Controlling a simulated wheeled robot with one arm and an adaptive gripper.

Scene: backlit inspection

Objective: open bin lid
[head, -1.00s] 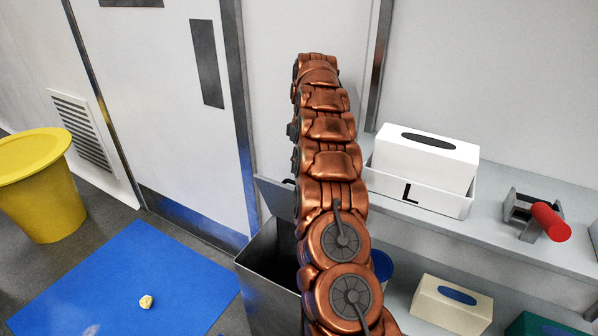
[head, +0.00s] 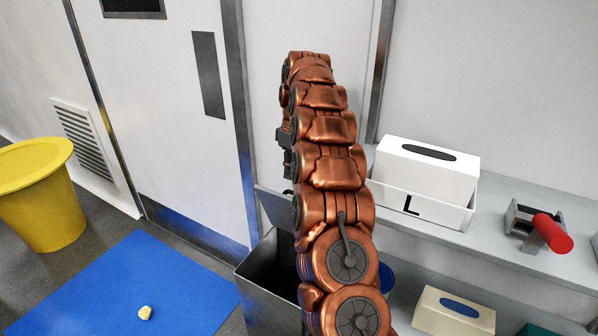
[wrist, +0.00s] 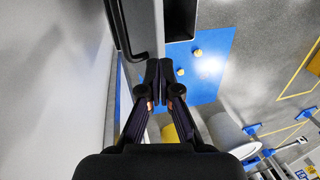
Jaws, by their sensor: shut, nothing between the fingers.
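The grey metal bin (head: 268,272) stands on the floor beside the shelf, partly hidden behind my arm. Its lid (head: 273,207) is raised at the back, and the dark inside shows. In the wrist view, the lid (wrist: 147,28) appears as a grey panel with a dark bar-like handle (wrist: 121,40) on its left, and the dark bin opening lies to its right. My gripper (wrist: 158,70) is shut and empty, with its fingertips close below the lid's edge. I cannot tell whether they touch it. The head view does not show the fingertips clearly.
A blue mat (head: 140,285) with a crumpled yellowish piece (head: 145,313) lies left of the bin. A yellow tub (head: 40,205) stands at far left. A shelf (head: 490,240) at right holds a white tissue box (head: 427,168) in a tray marked L and a red-handled tool (head: 545,230).

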